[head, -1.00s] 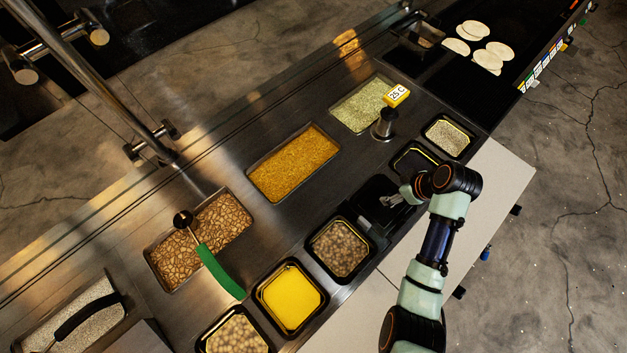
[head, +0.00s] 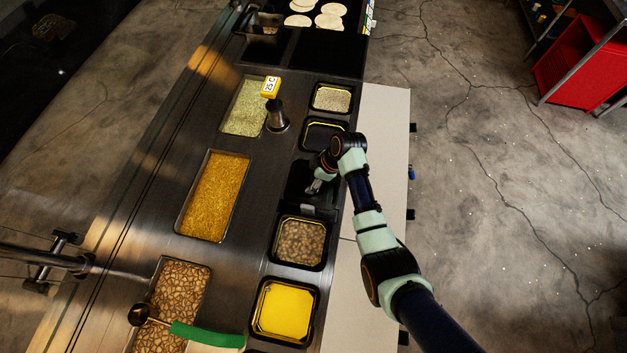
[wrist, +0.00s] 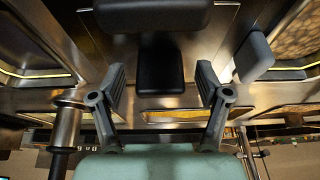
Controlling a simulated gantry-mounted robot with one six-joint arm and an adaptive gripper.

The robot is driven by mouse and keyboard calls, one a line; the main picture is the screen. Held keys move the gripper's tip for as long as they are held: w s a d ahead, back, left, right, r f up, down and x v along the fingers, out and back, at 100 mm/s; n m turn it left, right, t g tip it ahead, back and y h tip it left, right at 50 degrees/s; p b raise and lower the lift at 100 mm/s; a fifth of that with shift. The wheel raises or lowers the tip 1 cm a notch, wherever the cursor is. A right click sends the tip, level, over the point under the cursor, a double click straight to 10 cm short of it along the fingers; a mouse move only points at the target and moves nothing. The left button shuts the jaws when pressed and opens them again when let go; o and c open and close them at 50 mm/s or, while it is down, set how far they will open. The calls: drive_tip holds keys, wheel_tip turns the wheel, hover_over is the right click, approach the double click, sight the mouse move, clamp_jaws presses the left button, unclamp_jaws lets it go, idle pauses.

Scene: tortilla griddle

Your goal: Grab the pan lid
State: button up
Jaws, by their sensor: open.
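The black pan lid (head: 301,197) covers a square pan in the right-hand row of the counter, between the empty black pan and the pan of brown round food. My gripper (head: 314,187) is low over this lid in the head view. In the wrist view my gripper (wrist: 160,92) is open, its two grey fingers spread well apart. A dark block (wrist: 160,65) shows in the gap between them, apart from both fingers. I cannot tell for sure whether it is the lid's handle. The arm hides part of the lid.
The empty black pan (head: 325,135) and the brown food pan (head: 301,243) lie on either side. A pan of yellow food (head: 284,310) is nearer. A metal post with a yellow 25 C tag (head: 270,87) stands to the upper left. A pale board (head: 384,150) runs along the right edge.

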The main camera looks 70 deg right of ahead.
drive_tip(key=c, duration=1.3)
drive_tip(key=shift+r, duration=0.15)
drive_tip(key=shift+c, duration=0.2)
wheel_tip(320, 180, up, 20)
drive_tip(key=p, duration=0.2)
